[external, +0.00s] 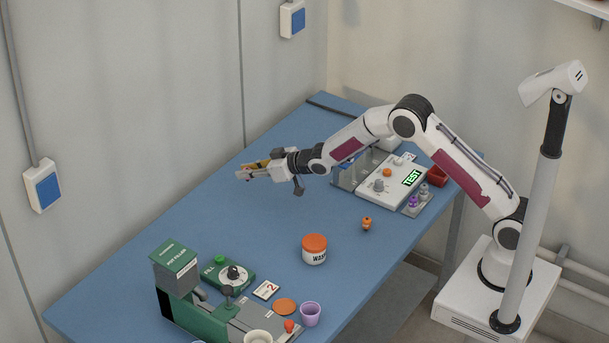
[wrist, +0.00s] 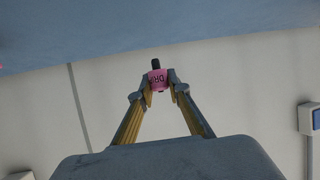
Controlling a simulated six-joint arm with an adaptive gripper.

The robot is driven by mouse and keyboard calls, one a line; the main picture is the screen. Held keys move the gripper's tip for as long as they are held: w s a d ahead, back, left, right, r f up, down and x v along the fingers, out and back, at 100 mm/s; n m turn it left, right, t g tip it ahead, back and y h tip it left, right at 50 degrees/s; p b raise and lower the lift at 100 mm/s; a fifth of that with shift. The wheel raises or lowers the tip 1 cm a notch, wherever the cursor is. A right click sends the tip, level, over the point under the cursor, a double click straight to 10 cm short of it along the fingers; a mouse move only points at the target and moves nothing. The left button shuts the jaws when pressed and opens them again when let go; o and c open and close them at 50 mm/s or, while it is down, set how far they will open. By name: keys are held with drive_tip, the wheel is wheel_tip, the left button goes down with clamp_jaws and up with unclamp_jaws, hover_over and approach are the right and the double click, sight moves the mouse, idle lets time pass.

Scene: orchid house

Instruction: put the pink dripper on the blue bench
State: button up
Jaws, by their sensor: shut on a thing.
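My gripper (external: 243,174) is raised above the far left part of the blue bench (external: 223,215). In the wrist view my gripper (wrist: 159,83) has its two fingertips closed on the pink dripper (wrist: 158,76). The dripper is a small pink piece with dark lettering and a black tip. In the external view the fingers hide nearly all of the dripper. The bench also shows in the wrist view (wrist: 110,40), with the wall beside it.
A white waste jar (external: 314,254) with an orange lid stands mid-bench, with a small orange dripper (external: 367,223) nearby. The green pot filler (external: 177,265) and a lilac pot (external: 310,314) are at the front. A test panel (external: 385,187) and purple drippers (external: 413,202) are at right. The middle left bench is clear.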

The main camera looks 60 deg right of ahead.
sight(249, 198)
drive_tip(key=shift+f, duration=1.25)
drive_tip(key=shift+f, duration=1.85)
drive_tip(key=shift+f, duration=0.15)
drive_tip(key=o, duration=0.8)
drive_tip(key=shift+s+r, duration=0.35)
drive_tip(key=shift+v, duration=5.6)
